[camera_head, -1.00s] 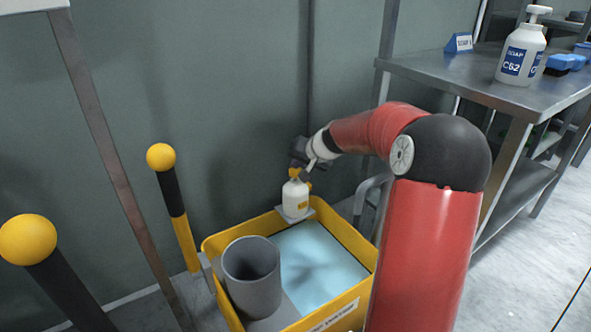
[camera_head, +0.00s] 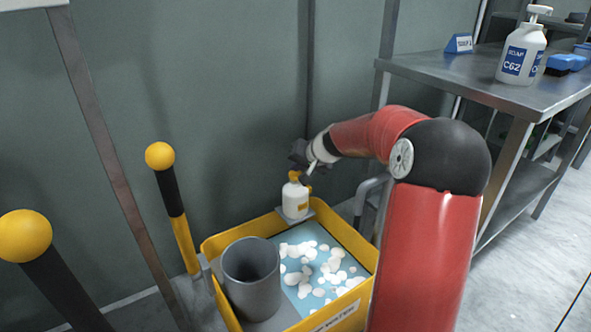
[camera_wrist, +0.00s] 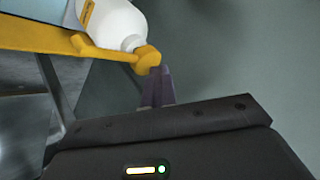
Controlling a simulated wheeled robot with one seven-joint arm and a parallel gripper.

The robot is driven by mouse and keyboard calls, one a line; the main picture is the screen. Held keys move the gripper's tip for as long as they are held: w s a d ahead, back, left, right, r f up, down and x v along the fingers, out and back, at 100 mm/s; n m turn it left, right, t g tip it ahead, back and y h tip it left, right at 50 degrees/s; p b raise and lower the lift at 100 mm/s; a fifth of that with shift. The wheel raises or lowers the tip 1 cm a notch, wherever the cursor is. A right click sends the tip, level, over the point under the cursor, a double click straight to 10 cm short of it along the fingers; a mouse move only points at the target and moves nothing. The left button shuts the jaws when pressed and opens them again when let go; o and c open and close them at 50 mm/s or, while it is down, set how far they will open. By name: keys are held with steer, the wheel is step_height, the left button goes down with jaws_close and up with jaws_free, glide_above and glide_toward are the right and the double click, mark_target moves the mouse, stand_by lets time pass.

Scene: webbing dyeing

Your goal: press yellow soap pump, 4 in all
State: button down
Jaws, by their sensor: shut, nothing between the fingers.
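The soap bottle (camera_head: 296,200) is white with a yellow pump head (camera_head: 293,177). It stands upright on a small grey bracket at the back rim of the yellow tub (camera_head: 352,241). My gripper (camera_head: 301,171) is shut and empty, right at the pump head from above. In the wrist view the fingertips (camera_wrist: 156,76) meet the yellow pump head (camera_wrist: 148,60), seemingly touching it; the bottle (camera_wrist: 115,22) shows beyond. White foam blobs (camera_head: 310,254) float on the blue water in the tub. The exact contact is partly hidden by the gripper in the head view.
A grey cylinder (camera_head: 251,282) stands in the tub's left part. Yellow-topped black posts (camera_head: 160,156) are at the left. A wall is close behind the tub.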

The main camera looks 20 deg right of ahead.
mark_target(297, 174)
steer(key=shift+f, duration=0.1)
steer(key=shift+r+p, duration=0.8)
steer(key=shift+r, duration=0.45)
step_height(297, 174, up, 5)
steer(key=p, duration=0.3)
steer(key=shift+a, duration=0.1)
stand_by(2.1)
